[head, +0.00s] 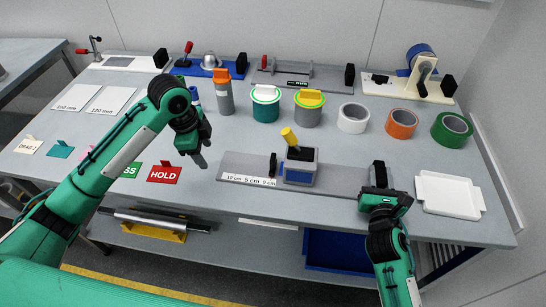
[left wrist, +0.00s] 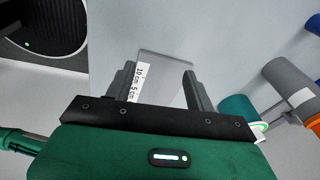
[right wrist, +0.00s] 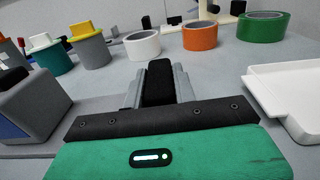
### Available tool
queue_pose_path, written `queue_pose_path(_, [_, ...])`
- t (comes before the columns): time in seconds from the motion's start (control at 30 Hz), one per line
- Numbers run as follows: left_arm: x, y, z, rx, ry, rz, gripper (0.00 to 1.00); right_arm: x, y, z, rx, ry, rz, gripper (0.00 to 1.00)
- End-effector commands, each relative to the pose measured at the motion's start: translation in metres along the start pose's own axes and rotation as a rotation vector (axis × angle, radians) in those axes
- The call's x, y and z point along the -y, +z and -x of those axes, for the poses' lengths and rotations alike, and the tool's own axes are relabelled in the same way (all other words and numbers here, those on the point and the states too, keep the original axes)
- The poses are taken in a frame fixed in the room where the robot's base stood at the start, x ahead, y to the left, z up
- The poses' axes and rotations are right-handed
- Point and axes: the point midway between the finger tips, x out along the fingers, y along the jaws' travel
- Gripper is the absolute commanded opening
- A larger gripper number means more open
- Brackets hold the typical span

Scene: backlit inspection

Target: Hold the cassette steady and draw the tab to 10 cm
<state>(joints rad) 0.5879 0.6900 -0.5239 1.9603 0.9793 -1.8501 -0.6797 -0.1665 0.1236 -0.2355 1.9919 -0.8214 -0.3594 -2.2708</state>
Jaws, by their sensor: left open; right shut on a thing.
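The cassette (head: 299,173), a grey and blue block with a slanted yellow knob (head: 289,137), sits on a grey base plate (head: 340,186). A small black tab (head: 273,164) stands at its left side, near the 0 cm end of a white scale (head: 248,181) marked 10, 5 and 0 cm. My right gripper (head: 380,188) is shut on the black upright block at the plate's right end, which also shows in the right wrist view (right wrist: 160,80). My left gripper (head: 202,163) is open and empty in the air, left of the scale; the plate's end shows between its fingers in the left wrist view.
A white tray (head: 450,193) lies right of my right gripper. White, orange and green tape rolls (head: 401,124) and several capped containers (head: 265,105) stand behind the plate. A red HOLD card (head: 164,174) stands near the front edge, left of the plate.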

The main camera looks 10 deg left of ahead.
Motion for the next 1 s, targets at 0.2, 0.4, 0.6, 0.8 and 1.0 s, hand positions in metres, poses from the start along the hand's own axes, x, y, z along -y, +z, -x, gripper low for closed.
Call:
queue_pose_path(0.2, [0.016, -0.081, 0.022, -0.151, 0.068, -0.078, 0.55, 0.0, -0.005, 0.001, -0.01, -0.002, 0.0, 0.0])
queue_pose_path(0.4, [0.02, -0.126, 0.04, -0.225, 0.119, -0.123, 0.55, 0.0, -0.005, 0.001, -0.01, -0.002, 0.0, 0.0])
queue_pose_path(0.6, [0.019, -0.143, 0.044, -0.251, 0.141, -0.137, 0.55, 0.001, -0.005, 0.001, -0.01, -0.002, 0.0, 0.0])
queue_pose_path(0.8, [0.015, -0.15, 0.021, -0.253, 0.146, -0.138, 0.55, 0.001, -0.005, 0.001, -0.01, -0.002, 0.001, 0.0])
queue_pose_path(1.0, [0.009, -0.159, -0.018, -0.252, 0.145, -0.137, 0.55, 0.001, -0.005, 0.001, -0.01, -0.002, 0.001, 0.0])
